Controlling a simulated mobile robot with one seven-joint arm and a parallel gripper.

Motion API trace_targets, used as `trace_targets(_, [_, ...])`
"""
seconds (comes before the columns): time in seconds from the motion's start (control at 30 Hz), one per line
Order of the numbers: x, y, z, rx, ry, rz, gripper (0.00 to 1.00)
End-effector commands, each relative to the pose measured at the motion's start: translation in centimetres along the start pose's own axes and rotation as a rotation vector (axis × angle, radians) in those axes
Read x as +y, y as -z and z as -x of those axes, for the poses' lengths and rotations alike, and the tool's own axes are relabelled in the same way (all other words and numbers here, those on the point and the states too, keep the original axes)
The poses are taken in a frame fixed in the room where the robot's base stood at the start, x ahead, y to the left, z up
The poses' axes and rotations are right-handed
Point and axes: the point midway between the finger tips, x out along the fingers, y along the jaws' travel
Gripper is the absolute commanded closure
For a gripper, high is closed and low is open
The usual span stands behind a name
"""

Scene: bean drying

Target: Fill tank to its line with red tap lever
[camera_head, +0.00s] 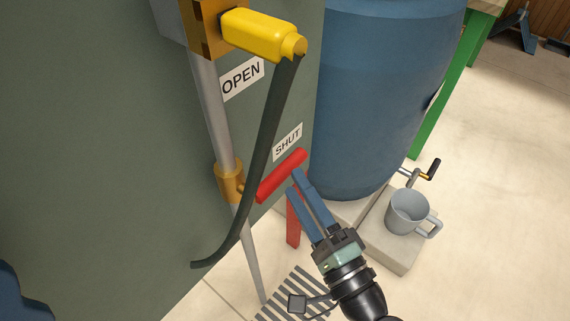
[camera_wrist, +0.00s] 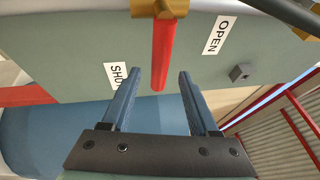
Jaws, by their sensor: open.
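The red tap lever (camera_head: 282,176) sits on a brass valve (camera_head: 229,183) on a grey pipe, angled up towards the SHUT label (camera_head: 287,142). My gripper (camera_head: 294,181) is open and empty, its blue fingertips close to the lever. In the wrist view the lever (camera_wrist: 164,50) reaches down between the two fingertips (camera_wrist: 160,75); I cannot tell whether they touch it. The blue tank (camera_head: 385,90) stands right of the green wall; its fill line is not visible. The OPEN label (camera_head: 242,79) is higher on the wall.
A yellow-handled brass fitting (camera_head: 260,35) is above, with a dark curved strip (camera_head: 262,150) hanging in front of the pipe. A grey mug (camera_head: 406,213) stands on a pale block (camera_head: 385,247) below a small crank (camera_head: 434,169). A floor grate (camera_head: 290,297) lies below.

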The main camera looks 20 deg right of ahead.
Motion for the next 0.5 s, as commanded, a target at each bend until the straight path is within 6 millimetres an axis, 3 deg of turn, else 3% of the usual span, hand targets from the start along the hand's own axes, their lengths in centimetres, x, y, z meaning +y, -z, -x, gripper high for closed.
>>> trace_targets(0.2, [-0.1,0.0,-3.6,-0.002,0.001,0.0,0.39])
trace_targets(0.5, [0.0,0.0,-5.0,0.0,-0.001,0.0,0.39])
